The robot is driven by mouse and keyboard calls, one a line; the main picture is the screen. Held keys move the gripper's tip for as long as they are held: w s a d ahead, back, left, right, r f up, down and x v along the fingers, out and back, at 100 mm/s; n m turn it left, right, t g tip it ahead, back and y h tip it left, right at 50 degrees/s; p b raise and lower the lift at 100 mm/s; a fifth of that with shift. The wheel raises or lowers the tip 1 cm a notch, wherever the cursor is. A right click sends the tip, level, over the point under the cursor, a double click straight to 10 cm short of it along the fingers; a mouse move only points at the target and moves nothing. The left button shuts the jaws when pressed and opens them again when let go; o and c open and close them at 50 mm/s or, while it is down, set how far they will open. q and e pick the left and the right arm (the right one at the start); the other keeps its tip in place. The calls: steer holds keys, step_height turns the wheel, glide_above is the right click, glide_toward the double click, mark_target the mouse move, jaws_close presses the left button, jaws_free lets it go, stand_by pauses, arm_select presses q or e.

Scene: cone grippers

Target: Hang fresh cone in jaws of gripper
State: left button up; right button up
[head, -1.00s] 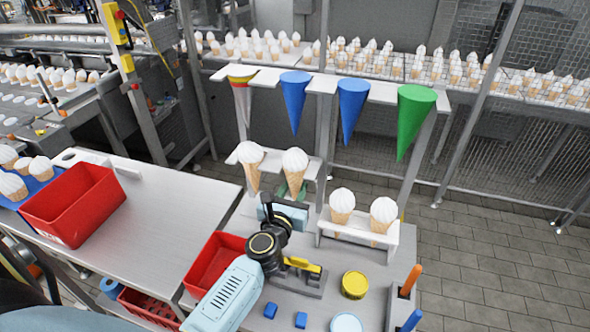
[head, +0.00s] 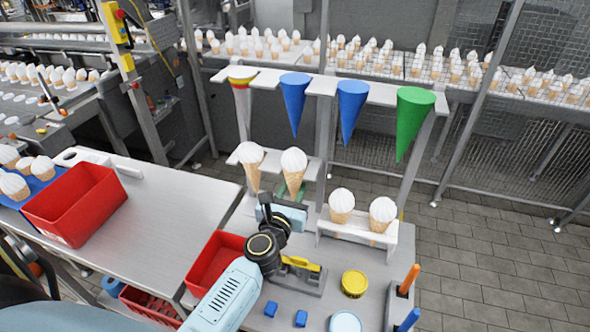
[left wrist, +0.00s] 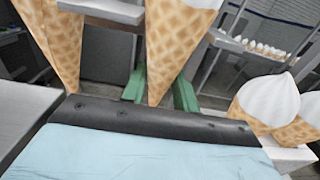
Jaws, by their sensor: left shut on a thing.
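A waffle cone with white swirled ice cream (head: 293,168) stands upright, tip down, at the right end of the small upper rack. My left gripper (head: 291,190) reaches it from the front, with its green fingers shut around the lower cone. In the left wrist view, the same cone (left wrist: 171,48) sits between the two green fingers (left wrist: 160,90), its top cut off by the frame. I cannot tell whether the rack also bears it. A second cone (head: 250,167) hangs upright in the rack to its left. My right gripper is not in view.
Two more cones stand in a lower white holder (head: 358,232) to the right. Blue, green and striped cone sleeves hang from a white rail (head: 335,88) above. A red bin (head: 215,262), a yellow tin (head: 354,283) and blue blocks lie on the bench nearby.

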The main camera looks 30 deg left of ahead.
arm_select(q)
steer(key=v, duration=0.7)
steer(key=shift+s+b, duration=0.3)
stand_by(0.7)
steer(key=shift+r, duration=0.15)
stand_by(0.3)
